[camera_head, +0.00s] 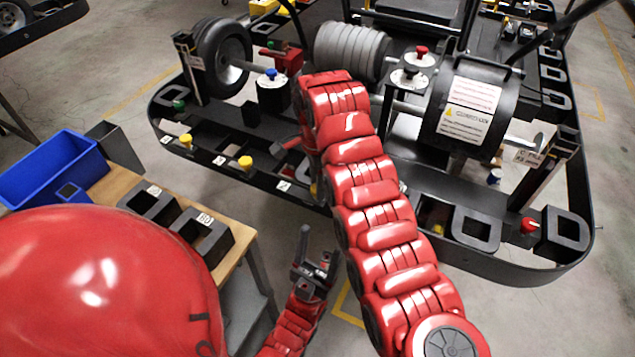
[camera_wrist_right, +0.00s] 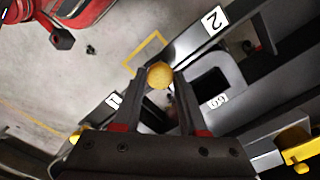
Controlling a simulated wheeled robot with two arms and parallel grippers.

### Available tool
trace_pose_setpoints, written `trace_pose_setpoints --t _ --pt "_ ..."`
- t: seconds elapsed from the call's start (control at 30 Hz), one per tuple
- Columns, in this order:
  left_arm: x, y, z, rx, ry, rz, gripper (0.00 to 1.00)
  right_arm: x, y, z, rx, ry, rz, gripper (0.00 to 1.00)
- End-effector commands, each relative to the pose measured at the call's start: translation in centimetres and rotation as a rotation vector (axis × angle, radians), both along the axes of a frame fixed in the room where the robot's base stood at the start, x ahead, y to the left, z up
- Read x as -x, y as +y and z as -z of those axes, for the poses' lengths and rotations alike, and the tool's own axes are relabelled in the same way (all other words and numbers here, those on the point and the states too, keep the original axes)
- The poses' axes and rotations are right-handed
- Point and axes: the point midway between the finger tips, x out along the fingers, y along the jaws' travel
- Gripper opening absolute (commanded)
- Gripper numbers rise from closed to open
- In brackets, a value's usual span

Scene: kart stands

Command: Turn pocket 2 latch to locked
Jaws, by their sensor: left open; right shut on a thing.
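My right gripper (camera_wrist_right: 160,80) is shut on a round yellow latch knob (camera_wrist_right: 160,75), with one dark finger on each side of it. Which way the latch is turned cannot be told. In the head view my red right arm hides most of that gripper; a yellow knob (camera_head: 313,190) shows at the arm's left edge. My left gripper (camera_head: 315,268) is open and empty, low in front of the stand.
The black kart stand (camera_head: 330,205) holds wheels and a cylinder and has other yellow knobs (camera_head: 245,162). A dark block marked 60 (camera_wrist_right: 205,75) is near the held knob. A wooden table (camera_head: 228,258) with a blue bin (camera_head: 50,165) stands left.

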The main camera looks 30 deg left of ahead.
Motion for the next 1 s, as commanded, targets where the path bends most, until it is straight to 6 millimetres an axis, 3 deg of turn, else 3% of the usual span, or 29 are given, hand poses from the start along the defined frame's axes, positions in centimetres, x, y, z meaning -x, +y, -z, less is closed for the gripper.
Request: trace_pose_setpoints --t 0.03,0.07,0.2,0.57,0.73,1.0 --pt "0.0 0.0 0.0 0.0 0.0 0.0 0.64 -0.1 0.0 -0.1 -0.002 -0.003 0.001 0.0" --pt "0.0 0.0 0.0 0.0 0.0 0.0 0.64 -0.1 0.0 -0.1 -0.002 -0.003 0.001 0.47" --pt "0.0 0.0 0.0 0.0 0.0 0.0 0.64 -0.1 0.0 -0.1 -0.001 -0.001 0.0 0.72" --pt "0.0 0.0 -0.2 0.0 0.0 0.0 0.64 0.0 0.0 -0.5 -0.001 0.0 -0.001 0.72" --pt "0.0 0.0 -0.9 0.0 0.0 0.0 0.64 -0.2 -0.1 -3.5 -0.003 -0.004 0.001 0.72" --pt "0.0 0.0 -0.3 0.0 0.0 0.0 0.64 0.0 0.1 -7.3 0.003 -0.003 -0.001 0.72"
